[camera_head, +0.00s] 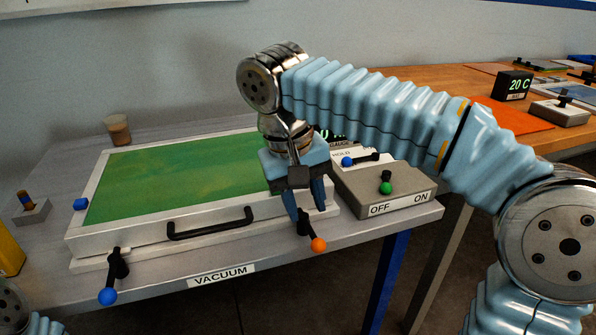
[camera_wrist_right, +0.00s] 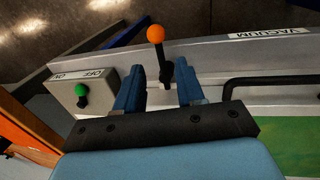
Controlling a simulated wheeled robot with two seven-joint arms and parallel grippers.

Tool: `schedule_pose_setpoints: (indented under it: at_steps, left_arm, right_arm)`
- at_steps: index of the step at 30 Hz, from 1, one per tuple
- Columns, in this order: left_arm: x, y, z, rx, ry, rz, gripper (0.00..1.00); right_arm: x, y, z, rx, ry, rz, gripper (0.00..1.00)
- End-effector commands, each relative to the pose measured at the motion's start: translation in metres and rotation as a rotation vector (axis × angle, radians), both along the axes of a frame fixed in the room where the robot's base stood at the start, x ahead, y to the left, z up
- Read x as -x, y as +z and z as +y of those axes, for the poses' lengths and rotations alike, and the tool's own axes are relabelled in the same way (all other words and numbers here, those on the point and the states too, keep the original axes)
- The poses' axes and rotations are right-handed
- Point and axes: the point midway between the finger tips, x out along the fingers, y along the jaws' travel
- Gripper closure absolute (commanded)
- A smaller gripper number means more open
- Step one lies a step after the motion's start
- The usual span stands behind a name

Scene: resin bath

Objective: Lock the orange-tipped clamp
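The orange-tipped clamp (camera_head: 318,244) is at the front right corner of the green-topped bath (camera_head: 177,175). Its dark lever points out toward the front edge and ends in an orange ball. It also shows in the right wrist view (camera_wrist_right: 155,34), with its dark base between and just beyond my fingertips. My right gripper (camera_head: 304,207) is open above and behind the lever, fingers pointing down; it also shows in the right wrist view (camera_wrist_right: 159,88). No contact with the lever is clear. My left gripper is out of view; only a bit of that arm shows at lower left.
A blue-tipped clamp (camera_head: 107,296) is at the front left, and a black handle (camera_head: 210,224) runs along the bath's front. A switch box with a green knob (camera_head: 386,188) stands close to the right of my gripper. A blue-knobbed valve (camera_head: 347,161) is behind it.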

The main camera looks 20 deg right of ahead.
Motion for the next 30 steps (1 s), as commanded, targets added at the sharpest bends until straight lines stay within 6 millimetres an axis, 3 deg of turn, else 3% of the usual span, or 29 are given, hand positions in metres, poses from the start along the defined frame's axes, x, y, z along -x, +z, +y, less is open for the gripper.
schedule_pose_setpoints:
  at_steps: [5, 9, 18, 30]
  left_arm:
    - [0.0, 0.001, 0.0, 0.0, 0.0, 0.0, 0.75]
    - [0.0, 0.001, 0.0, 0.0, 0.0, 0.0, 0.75]
    - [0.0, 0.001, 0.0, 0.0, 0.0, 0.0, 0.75]
    - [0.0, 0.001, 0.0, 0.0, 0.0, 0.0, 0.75]
  right_arm:
    - [-0.001, 0.051, 0.012, -0.002, 0.002, -0.002, 0.62]
    - [-0.001, 0.062, 0.014, -0.001, 0.004, 0.003, 0.62]
    - [-0.001, 0.075, 0.015, 0.0, 0.001, 0.001, 0.62]
    - [-0.001, 0.075, 0.015, 0.0, 0.0, 0.002, 0.62]
